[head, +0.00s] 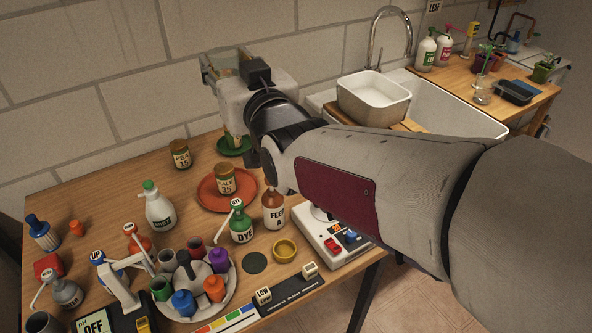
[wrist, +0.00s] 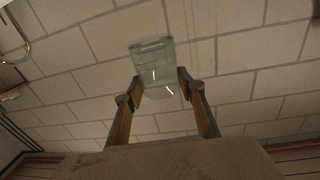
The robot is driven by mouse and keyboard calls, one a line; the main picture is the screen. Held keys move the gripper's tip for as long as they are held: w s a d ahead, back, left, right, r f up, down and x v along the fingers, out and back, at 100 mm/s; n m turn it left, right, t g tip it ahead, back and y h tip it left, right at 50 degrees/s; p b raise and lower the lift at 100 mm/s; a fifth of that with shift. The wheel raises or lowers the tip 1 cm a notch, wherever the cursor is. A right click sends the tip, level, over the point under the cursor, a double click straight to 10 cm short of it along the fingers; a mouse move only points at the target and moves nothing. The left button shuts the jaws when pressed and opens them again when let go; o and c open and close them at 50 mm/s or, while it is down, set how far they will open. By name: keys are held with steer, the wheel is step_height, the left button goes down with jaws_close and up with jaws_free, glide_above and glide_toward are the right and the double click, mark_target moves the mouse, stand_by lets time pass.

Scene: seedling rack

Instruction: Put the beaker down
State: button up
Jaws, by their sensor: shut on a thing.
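The beaker (wrist: 152,65) is a clear, greenish glass vessel. In the wrist view it sits between the two fingers of my gripper (wrist: 160,88), against the brick wall. My gripper is shut on it. In the head view my gripper (head: 224,68) is raised above the back of the wooden table (head: 112,178), near the wall. The beaker shows there only in part, as pale glass behind the gripper body, and I cannot tell its tilt clearly.
An orange saucer (head: 207,198) holds a can (head: 225,179). Another can (head: 180,153) stands behind it, left of a green dish (head: 229,150). Bottles and a round cup carousel (head: 226,291) crowd the front. A dark round pad (head: 254,262) is bare. A sink (head: 457,105) lies right.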

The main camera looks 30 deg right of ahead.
steer(key=s+d+f+m+h, duration=0.1)
steer(key=s+d+f, duration=0.2)
steer(key=d+f, duration=0.65)
steer(key=s+d+f+m+h, duration=0.15)
steer(key=d+f, duration=0.35)
steer(key=d, duration=0.9)
steer(key=s+d+f+h, duration=0.2)
steer(key=s+d+f, duration=0.2)
steer(key=d+f, duration=0.55)
steer(key=s+a+r+n+y, duration=0.1)
steer(key=a+n+y, duration=0.2)
steer(key=a+y, duration=0.2)
steer(key=s+a+r+n+y, duration=0.1)
steer(key=a+r+n+y, duration=0.1)
steer(key=a+n+y, duration=0.2)
steer(key=a+y, duration=0.2)
steer(key=a, duration=0.1)
steer(key=shift+s+r+g, duration=0.15)
steer(key=shift+s+g, duration=0.1)
steer(key=shift+g, duration=0.15)
steer(key=shift+f, duration=6.95)
